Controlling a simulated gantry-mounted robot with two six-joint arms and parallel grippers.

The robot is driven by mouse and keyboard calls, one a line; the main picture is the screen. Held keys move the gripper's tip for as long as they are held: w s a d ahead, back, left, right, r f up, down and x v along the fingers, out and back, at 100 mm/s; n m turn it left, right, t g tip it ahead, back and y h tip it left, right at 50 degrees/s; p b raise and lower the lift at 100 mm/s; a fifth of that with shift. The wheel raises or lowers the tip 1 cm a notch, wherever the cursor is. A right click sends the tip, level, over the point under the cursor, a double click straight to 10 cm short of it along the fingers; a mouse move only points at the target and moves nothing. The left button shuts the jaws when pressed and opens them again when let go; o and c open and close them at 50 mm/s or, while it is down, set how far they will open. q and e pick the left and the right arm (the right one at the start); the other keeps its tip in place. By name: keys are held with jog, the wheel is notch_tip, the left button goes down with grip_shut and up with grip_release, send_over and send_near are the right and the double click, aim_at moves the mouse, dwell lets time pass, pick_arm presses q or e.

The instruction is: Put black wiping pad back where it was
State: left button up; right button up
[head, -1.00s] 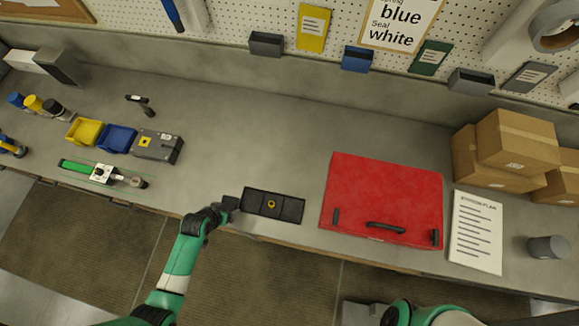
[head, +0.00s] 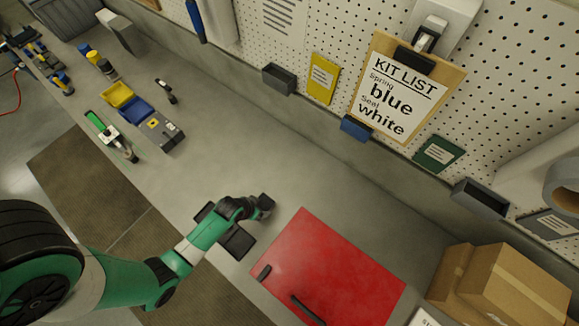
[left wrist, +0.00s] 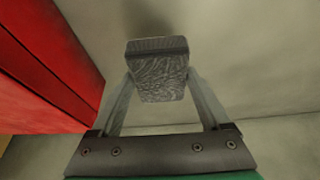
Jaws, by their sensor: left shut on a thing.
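My left gripper (head: 256,206) is above the bench, beyond the black tray (head: 238,243) and close to the red case (head: 335,268). It is shut on the black wiping pad (left wrist: 158,78), which looks dark grey with a textured face and a darker band in the left wrist view. The pad also shows as a small dark block at the gripper's tip in the head view (head: 266,200). In the left wrist view the pad is between the two fingers, with bare bench behind it. My left forearm hides the middle of the tray. My right gripper is not in view.
The red case's side (left wrist: 45,65) rises at the left of the left wrist view. Yellow (head: 117,95) and blue (head: 136,110) bins and a grey box (head: 161,130) stand at the left. Cardboard boxes (head: 515,285) are at the right. Bench behind the gripper is clear.

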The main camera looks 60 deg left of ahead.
pick_arm(q)
jog(key=shift+w+d, duration=0.15)
jog(key=shift+w, duration=0.15)
jog(key=f+b, duration=0.2)
jog(key=f, duration=0.2)
jog(key=shift+s+f+b, duration=0.35)
jog(key=shift+b, duration=0.05)
jog(key=shift+f, duration=0.15)
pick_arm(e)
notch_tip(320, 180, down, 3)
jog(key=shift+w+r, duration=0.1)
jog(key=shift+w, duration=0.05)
pick_arm(q)
jog(key=shift+w, duration=0.1)
jog(key=shift+f, duration=0.2)
jog(key=o, duration=1.5)
jog(key=p+v, duration=0.4)
jog(key=v, duration=0.4)
jog(key=shift+w, duration=0.2)
jog(key=shift+s, duration=0.1)
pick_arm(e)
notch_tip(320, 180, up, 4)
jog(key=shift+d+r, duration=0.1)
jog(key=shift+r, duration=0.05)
